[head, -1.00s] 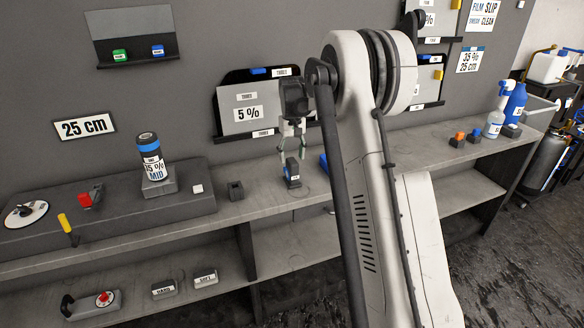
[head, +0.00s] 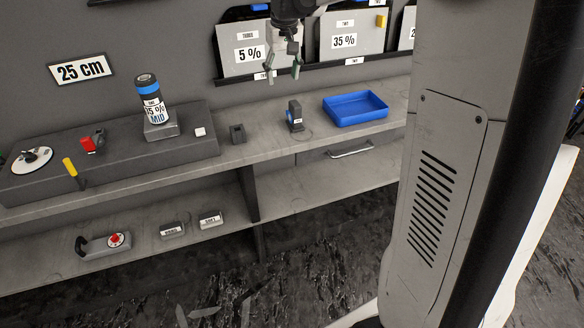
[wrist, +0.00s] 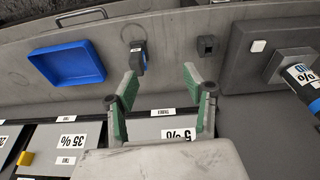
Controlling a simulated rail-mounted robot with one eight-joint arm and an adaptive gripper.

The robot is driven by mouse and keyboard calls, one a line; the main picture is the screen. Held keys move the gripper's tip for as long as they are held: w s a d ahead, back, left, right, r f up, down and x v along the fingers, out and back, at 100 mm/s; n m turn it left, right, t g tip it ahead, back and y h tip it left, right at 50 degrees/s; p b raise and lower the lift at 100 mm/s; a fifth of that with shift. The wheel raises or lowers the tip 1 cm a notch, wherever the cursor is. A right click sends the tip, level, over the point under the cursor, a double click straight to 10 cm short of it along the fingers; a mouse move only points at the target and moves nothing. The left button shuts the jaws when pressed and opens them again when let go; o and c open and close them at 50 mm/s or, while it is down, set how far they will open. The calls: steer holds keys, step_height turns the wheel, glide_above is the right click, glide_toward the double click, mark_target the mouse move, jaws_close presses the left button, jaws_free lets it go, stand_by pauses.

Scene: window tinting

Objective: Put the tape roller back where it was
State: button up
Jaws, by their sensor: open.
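The tape roller appears to be the small dark upright tool with a blue part and white label (head: 295,117) on the grey counter (head: 262,153). It stands upright beside a faint ring mark on the counter, left of the blue tray. In the wrist view the tool (wrist: 138,57) lies beyond the fingertips, nearer the left finger, and apart from both. My gripper (head: 284,70) is open and empty, raised above and behind the tool in front of the film boards. Its green-padded fingers (wrist: 161,76) are spread wide in the wrist view.
A blue tray (head: 355,119) sits right of the tool, and a small dark block (head: 237,134) sits left. A raised grey block (head: 105,165) carries a film roll (head: 152,101). The 5 % board (head: 247,58) is behind my gripper. Counter between block and tool is clear.

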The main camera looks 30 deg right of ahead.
steer(key=s+a+r+t, duration=0.1)
steer(key=s+a+r, duration=0.3)
steer(key=s, duration=0.6)
steer(key=s+a+f+t, duration=0.2)
steer(key=s+a+f, duration=0.1)
steer(key=s, duration=0.7)
steer(key=s+a+f+n+t, duration=0.1)
steer(key=s+a+f, duration=0.3)
steer(key=s, duration=0.7)
steer(key=shift+a+t, duration=0.5)
steer(key=shift+a, duration=0.6)
